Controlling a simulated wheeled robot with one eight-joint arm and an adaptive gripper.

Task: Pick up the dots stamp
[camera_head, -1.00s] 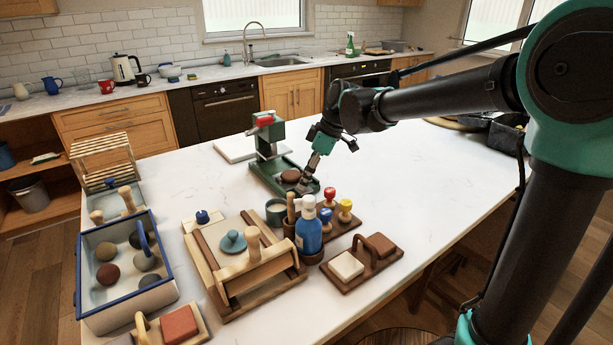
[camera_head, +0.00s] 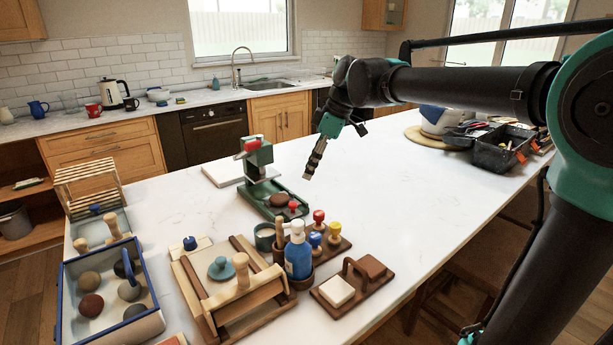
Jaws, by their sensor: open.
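Stamps with coloured knobs stand on a wooden rack: a red-knobbed stamp (camera_head: 319,216), a blue-knobbed stamp (camera_head: 315,240) and a yellow-knobbed stamp (camera_head: 335,228). Another small red-knobbed piece (camera_head: 293,207) is at the front end of the green press (camera_head: 262,187), beside a brown clay disc (camera_head: 278,200). The stamp faces are hidden, so I cannot tell which has dots. My gripper (camera_head: 308,177) is open and empty, pointing down above the table, behind the rack and to the right of the press, apart from everything.
A blue bottle (camera_head: 298,258) and a wooden tool holder (camera_head: 301,280) stand close left of the rack. A wooden block tray (camera_head: 352,287) lies in front right. A slab roller frame (camera_head: 236,290) is left. The table's right middle is clear.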

